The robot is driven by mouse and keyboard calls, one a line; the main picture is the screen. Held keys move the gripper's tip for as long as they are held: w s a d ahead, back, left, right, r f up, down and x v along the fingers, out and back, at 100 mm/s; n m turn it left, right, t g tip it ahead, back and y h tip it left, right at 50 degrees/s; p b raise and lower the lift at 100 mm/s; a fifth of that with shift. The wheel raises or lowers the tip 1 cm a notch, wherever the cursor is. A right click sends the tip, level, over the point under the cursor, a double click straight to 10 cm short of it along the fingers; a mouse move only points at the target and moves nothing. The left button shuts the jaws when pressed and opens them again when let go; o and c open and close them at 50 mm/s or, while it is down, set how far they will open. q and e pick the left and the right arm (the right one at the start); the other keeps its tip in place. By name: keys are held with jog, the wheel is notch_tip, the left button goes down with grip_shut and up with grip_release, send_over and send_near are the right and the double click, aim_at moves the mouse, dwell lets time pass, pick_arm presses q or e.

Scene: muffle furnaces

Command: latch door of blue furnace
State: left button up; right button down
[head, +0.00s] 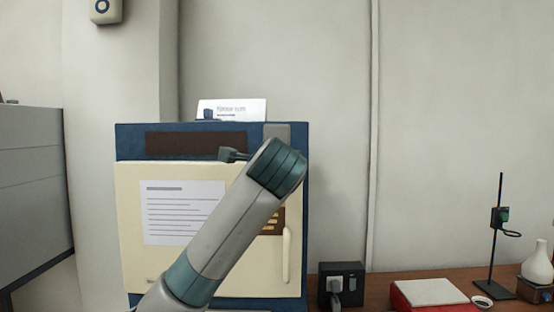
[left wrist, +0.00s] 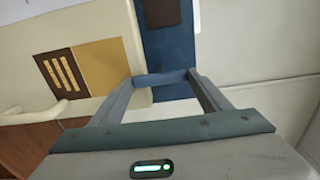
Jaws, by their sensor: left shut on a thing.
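The blue furnace (head: 311,200) stands in the middle of the head view. Its cream door (head: 215,268) sits against the front and looks closed, with a pale upright handle (head: 286,255) at its right. A grey latch plate (head: 275,131) shows at the top right; its lower part is hidden behind my left arm. My left gripper (head: 231,154) is at the door's top edge, mostly hidden by its own arm. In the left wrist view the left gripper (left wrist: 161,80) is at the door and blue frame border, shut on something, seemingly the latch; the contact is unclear. My right gripper is out of view.
A black socket box (head: 341,284) stands right of the furnace. A red device (head: 428,293), a stand (head: 499,235) and a white flask (head: 538,263) are farther right on the wooden bench. A grey cabinet (head: 32,195) is at the left. Free space lies above the bench.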

pick_arm(q)
jog(key=shift+f, duration=0.1)
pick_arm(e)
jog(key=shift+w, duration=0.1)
pick_arm(q)
jog(key=o, duration=1.1)
jog(key=shift+a, duration=0.1)
jog(key=shift+c, duration=0.2)
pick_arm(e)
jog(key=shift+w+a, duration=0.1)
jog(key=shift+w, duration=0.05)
pick_arm(q)
jog(key=shift+s, duration=0.1)
jog(key=s+b, duration=0.6)
jog(key=s, duration=1.1)
jog(key=shift+b, duration=0.35)
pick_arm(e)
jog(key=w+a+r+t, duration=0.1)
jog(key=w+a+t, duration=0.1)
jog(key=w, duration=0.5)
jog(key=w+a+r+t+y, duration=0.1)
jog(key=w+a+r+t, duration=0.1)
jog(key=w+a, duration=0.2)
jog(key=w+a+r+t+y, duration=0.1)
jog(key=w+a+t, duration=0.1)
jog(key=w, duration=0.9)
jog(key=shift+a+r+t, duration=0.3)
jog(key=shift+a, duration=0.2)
pick_arm(q)
jog(key=shift+s, duration=0.1)
